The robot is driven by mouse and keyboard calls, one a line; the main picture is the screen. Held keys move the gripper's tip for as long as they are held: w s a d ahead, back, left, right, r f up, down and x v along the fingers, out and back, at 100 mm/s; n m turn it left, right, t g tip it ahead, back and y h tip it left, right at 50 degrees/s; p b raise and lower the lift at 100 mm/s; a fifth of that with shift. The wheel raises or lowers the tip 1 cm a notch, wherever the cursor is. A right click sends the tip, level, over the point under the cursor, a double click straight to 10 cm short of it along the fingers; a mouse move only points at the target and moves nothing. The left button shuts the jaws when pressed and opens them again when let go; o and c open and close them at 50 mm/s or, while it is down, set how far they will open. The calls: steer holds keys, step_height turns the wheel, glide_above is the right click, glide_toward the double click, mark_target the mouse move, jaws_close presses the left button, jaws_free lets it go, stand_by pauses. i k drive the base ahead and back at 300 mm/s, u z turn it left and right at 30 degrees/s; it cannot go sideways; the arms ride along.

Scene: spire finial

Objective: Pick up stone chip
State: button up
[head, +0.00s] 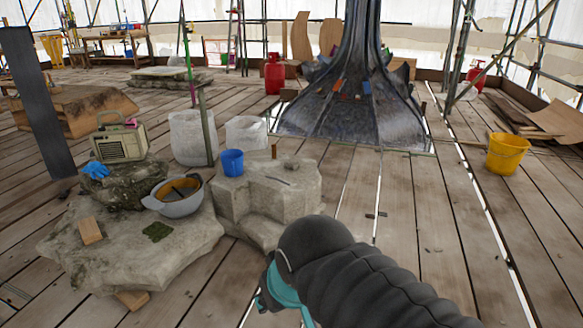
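A small grey piece (291,165) lies on the back part of the pale stepped stone block (262,205); it may be the stone chip, but it is too small to be sure. Several tiny dark bits also lie on the floor planks right of the block. My gripper (268,300), dark with teal parts, is at the bottom centre, in front of the block's lower right side. My dark ribbed arm covers much of it. The fingertips are mostly hidden, so I cannot see whether it is open or holds anything.
A blue cup (232,162) stands on the block's left part. A yellow bucket (507,153) stands at right. The plank floor (450,230) between is mostly clear.

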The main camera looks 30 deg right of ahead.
mark_target(293, 165)
steer(key=z, duration=0.35)
steer(key=k, duration=0.5)
steer(key=z, duration=1)
steer(key=k, duration=0.8)
steer(key=z, duration=0.65)
steer(key=i, duration=1.6)
steer(key=u, duration=0.35)
steer(key=i, duration=1.8)
steer(key=u, duration=1.45)
steer(key=i, duration=1.05)
steer(key=u, duration=1.35)
steer(key=i, duration=0.35)
steer(key=u, duration=0.2)
